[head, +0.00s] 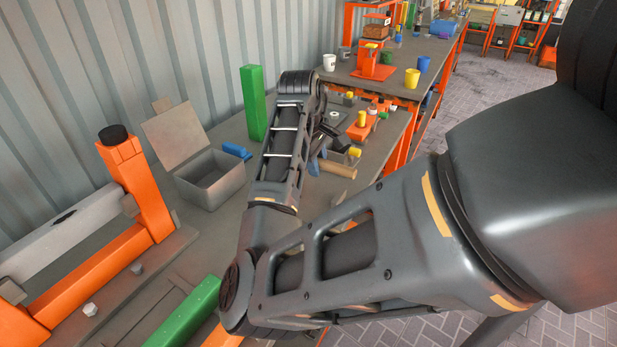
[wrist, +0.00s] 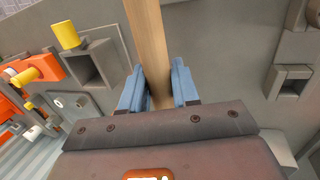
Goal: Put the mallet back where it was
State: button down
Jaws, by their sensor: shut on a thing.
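The mallet's light wooden handle (wrist: 146,45) runs up between the blue fingers of my gripper (wrist: 158,88) in the wrist view, and the fingers are shut on it. In the head view the handle (head: 338,170) sticks out to the right of my gripper (head: 316,163), over the grey bench top near its right edge. The mallet's head cannot be made out in either view. My arm hides part of the bench around the gripper.
An open grey box (head: 212,183) and a blue item (head: 237,150) stand left of my arm. A green post (head: 253,103) stands behind. A yellow peg on a grey block (wrist: 92,64) and orange parts (wrist: 35,65) lie beside the gripper. An orange frame (head: 140,185) stands at left.

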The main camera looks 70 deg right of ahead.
jog(key=shift+w+a+f, duration=0.15)
jog(key=shift+w+f, duration=0.1)
jog(key=shift+w, duration=0.2)
jog(key=shift+w+a+f, duration=0.1)
jog(key=shift+w+f, duration=0.1)
jog(key=shift+w, duration=0.2)
jog(key=shift+f, duration=2.1)
jog(key=shift+f, duration=0.1)
jog(key=c, duration=0.8)
grip_release()
jog(key=v, duration=1.2)
jog(key=shift+w, duration=0.1)
